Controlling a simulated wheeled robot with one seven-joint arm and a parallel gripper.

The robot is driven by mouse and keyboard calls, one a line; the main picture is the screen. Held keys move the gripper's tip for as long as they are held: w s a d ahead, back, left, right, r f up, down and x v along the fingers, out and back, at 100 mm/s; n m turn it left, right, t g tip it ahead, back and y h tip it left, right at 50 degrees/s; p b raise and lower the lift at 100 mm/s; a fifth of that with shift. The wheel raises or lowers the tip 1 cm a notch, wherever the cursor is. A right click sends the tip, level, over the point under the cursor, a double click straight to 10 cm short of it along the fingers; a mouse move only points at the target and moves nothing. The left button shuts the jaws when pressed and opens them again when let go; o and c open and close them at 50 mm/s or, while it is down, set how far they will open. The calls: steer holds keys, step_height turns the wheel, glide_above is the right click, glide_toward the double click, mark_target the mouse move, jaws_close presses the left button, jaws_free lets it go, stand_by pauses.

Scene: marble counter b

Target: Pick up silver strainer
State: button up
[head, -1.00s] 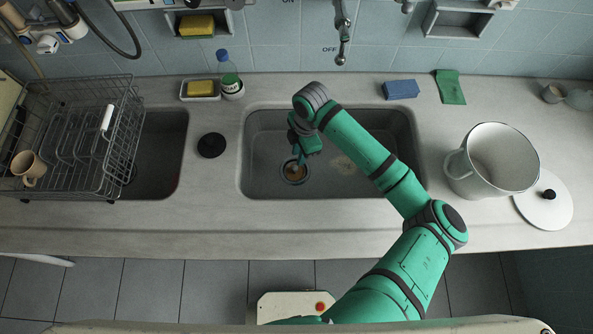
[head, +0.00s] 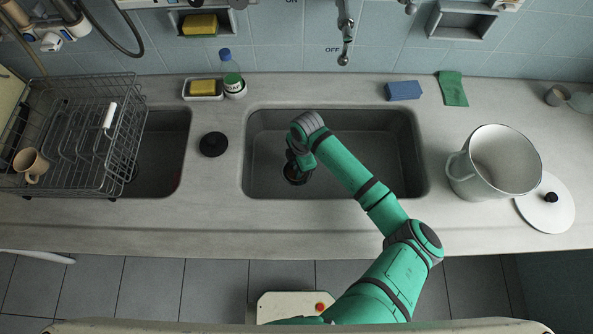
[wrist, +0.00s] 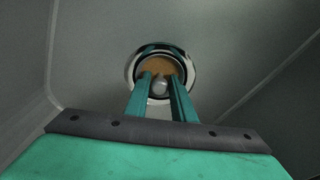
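The silver strainer (wrist: 184,55) sits in the drain at the bottom of the sink. In the wrist view it is a shiny ring with a brown inside and a small silver knob in the middle. My gripper (wrist: 160,76) reaches down over it, its two green fingers apart with the knob between them. I cannot tell whether the fingers touch the knob. In the head view my gripper hides most of the strainer, and only a dark round part shows (head: 296,180).
The grey sink (head: 400,180) has walls around my gripper, and its floor is otherwise bare. A white pot (head: 500,160) and its lid (head: 547,215) stand to the right. A dish rack (head: 75,140) and black plug (head: 213,144) are to the left.

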jaws_close()
steer(key=shift+r, duration=0.15)
